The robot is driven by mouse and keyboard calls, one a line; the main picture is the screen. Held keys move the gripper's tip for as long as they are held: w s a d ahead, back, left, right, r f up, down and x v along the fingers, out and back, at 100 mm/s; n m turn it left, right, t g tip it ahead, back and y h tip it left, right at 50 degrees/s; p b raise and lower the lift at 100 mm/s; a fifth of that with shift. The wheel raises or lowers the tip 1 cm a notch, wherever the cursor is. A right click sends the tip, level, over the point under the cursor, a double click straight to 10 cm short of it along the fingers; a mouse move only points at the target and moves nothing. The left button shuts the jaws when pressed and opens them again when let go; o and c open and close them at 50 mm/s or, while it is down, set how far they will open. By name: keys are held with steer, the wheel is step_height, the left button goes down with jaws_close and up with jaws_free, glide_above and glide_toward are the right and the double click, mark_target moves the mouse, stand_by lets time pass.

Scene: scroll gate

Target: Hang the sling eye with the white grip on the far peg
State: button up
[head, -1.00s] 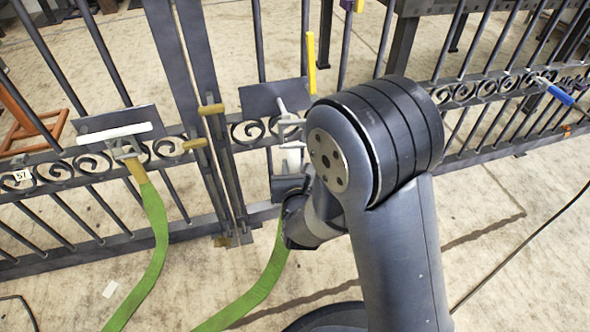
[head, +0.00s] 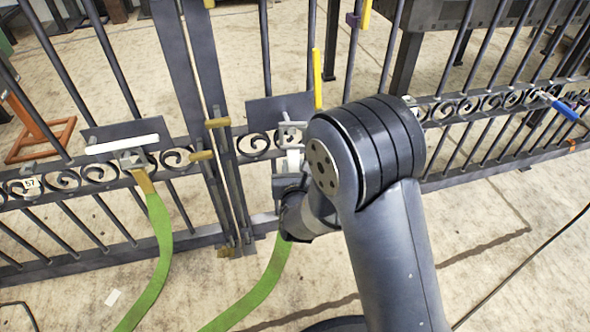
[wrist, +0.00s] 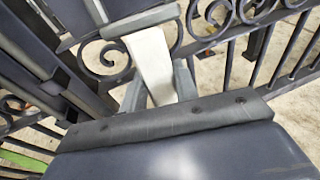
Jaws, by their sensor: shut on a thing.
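The green sling (head: 262,285) rises from the floor toward my gripper (head: 288,162). Another green length (head: 155,255) hangs at the left, its tan end at a grey fitting (head: 132,160) under a white bar (head: 122,144). My gripper is shut on the white grip (wrist: 152,65), which stands between its grey fingers in the wrist view. It is in front of the gate, just below the dark plate (head: 262,111) on the right. A pale grey peg-like piece (head: 291,125) shows at that plate's right edge. My arm hides part of this area; I cannot tell whether the eye touches the peg.
The barred gate (head: 500,100) with scrollwork spans the view. Tan blocks (head: 217,123) stick out at its middle posts. A yellow upright bar (head: 317,78) stands above the right plate. A blue-handled tool (head: 565,110) is at the right. Floor in front is mostly clear.

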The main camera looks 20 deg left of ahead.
steer(key=shift+w+a+r+p, duration=0.1)
steer(key=shift+w+a+p, duration=0.3)
steer(key=shift+w, duration=0.35)
steer(key=shift+w+a+p, duration=0.25)
steer(key=shift+w+a, duration=0.2)
steer(key=shift+w, duration=0.3)
steer(key=shift+w+a+f+b, duration=0.4)
steer(key=shift+w+f+b, duration=0.3)
steer(key=shift+b, duration=0.25)
steer(key=o, duration=1.4)
